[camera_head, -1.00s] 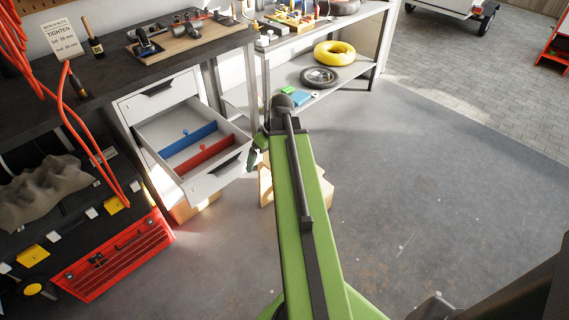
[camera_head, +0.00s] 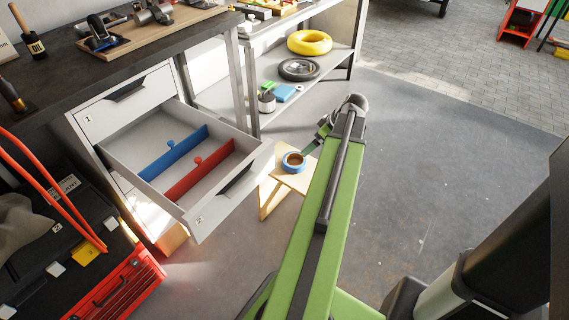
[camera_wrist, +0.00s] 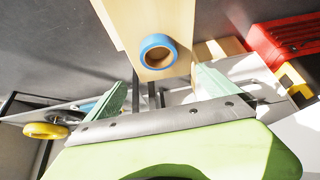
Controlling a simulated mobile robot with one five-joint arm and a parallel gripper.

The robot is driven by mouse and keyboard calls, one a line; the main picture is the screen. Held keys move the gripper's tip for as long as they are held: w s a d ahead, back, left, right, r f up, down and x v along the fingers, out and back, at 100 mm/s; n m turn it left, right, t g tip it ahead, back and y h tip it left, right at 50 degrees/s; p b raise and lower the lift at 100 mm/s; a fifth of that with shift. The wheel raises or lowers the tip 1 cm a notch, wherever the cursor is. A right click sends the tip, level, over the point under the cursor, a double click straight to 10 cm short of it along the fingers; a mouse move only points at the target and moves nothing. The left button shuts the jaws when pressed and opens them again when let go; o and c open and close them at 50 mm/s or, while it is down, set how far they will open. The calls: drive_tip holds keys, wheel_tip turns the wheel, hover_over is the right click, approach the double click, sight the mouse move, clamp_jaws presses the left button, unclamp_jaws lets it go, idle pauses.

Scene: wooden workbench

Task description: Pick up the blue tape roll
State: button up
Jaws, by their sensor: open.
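The blue tape roll (camera_head: 293,162) lies flat on the top of a small wooden stool (camera_head: 297,182), beside the open drawer. In the wrist view the tape roll (camera_wrist: 158,52) sits near the edge of the wooden top (camera_wrist: 125,22), beyond my fingertips. My gripper (camera_wrist: 160,88) is open and empty, with its two green fingers spread apart. In the head view my gripper (camera_head: 318,138) is just right of the tape roll, partly hidden by my arm. The fingers do not touch the roll.
An open drawer (camera_head: 232,132) with blue and red dividers juts out left of the stool. A metal shelf (camera_head: 325,72) holds a yellow ring (camera_head: 310,42) and a black wheel (camera_head: 299,69). A red toolbox (camera_head: 118,290) stands at lower left.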

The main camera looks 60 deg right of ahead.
drive_tip(key=b, duration=1.1)
approach(291, 163)
drive_tip(key=shift+w+a+f, duration=0.25)
drive_tip(key=shift+f, duration=0.3)
drive_tip(key=shift+w+r, duration=0.1)
drive_tip(key=b+x, duration=0.4)
drive_tip(key=x, duration=0.1)
drive_tip(key=shift+d, duration=0.2)
drive_tip(key=c, duration=1.4)
drive_tip(key=shift+r, duration=0.15)
wheel_tip(291, 163, up, 4)
drive_tip(key=p, duration=0.4)
drive_tip(key=shift+r, duration=0.1)
drive_tip(key=s+r+p, duration=0.2)
drive_tip(key=s, duration=0.2)
drive_tip(key=s+r+p, duration=0.2)
drive_tip(key=s, duration=0.1)
drive_tip(key=s+r+p, duration=0.2)
drive_tip(key=s+p, duration=0.1)
drive_tip(key=s, duration=0.1)
drive_tip(key=shift+s+d+r, duration=0.3)
drive_tip(key=shift+s+d, duration=0.05)
drive_tip(key=shift+d, duration=0.05)
